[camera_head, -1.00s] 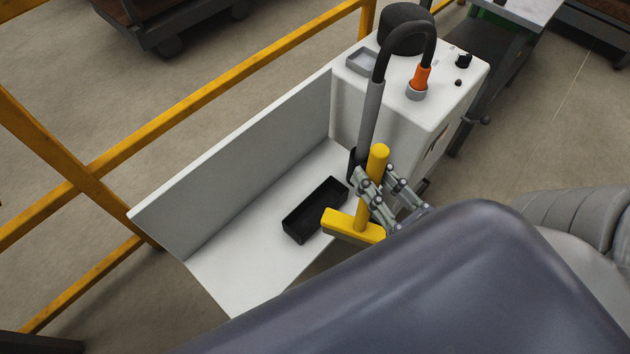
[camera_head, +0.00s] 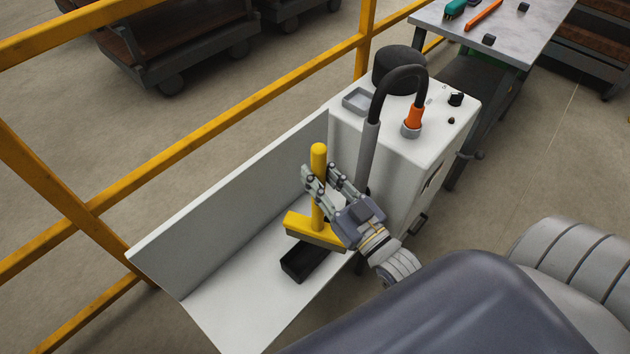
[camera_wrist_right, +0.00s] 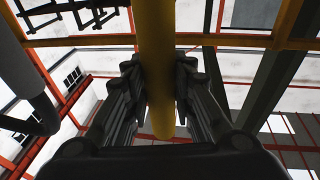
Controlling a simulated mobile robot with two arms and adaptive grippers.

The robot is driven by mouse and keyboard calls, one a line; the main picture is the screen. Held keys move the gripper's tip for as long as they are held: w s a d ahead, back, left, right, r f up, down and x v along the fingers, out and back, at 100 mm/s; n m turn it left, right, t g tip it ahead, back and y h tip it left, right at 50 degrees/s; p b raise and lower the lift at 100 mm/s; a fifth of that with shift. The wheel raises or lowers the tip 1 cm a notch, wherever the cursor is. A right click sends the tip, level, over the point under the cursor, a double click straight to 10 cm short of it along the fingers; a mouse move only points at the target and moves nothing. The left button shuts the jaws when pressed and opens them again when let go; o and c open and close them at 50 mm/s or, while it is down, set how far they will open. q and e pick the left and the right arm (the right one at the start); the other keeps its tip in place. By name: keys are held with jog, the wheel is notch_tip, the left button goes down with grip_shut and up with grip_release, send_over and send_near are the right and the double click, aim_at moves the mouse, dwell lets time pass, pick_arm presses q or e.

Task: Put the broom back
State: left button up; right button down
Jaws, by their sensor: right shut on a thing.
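The yellow broom (camera_head: 318,160) is upright, its handle up and its wide yellow head (camera_head: 306,228) at the bottom. My right gripper (camera_head: 322,185) is shut on the handle, which also shows between the fingers in the right wrist view (camera_wrist_right: 160,70). The broom head appears above and partly over a black open tray (camera_head: 296,268) on the white shelf (camera_head: 225,310). The head hides part of the tray. I cannot tell whether the head touches it. My left gripper is not in view.
A white machine cabinet (camera_head: 400,180) with a dark hose (camera_head: 378,100) stands right of the shelf, close to my right gripper. A white back panel (camera_head: 230,200) rises behind the shelf. Yellow railings (camera_head: 200,97) run behind. A table (camera_head: 520,35) with tools is at the top right.

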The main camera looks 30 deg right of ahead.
jog(key=shift+w+a+r, duration=0.15)
jog(key=shift+w+a, duration=0.05)
jog(key=shift+w, duration=0.45)
jog(key=shift+f, duration=1.8)
jog(key=shift+f, duration=0.2)
jog(key=c, duration=1.3)
grip_release()
jog(key=shift+s, duration=0.1)
jog(key=shift+c, duration=0.2)
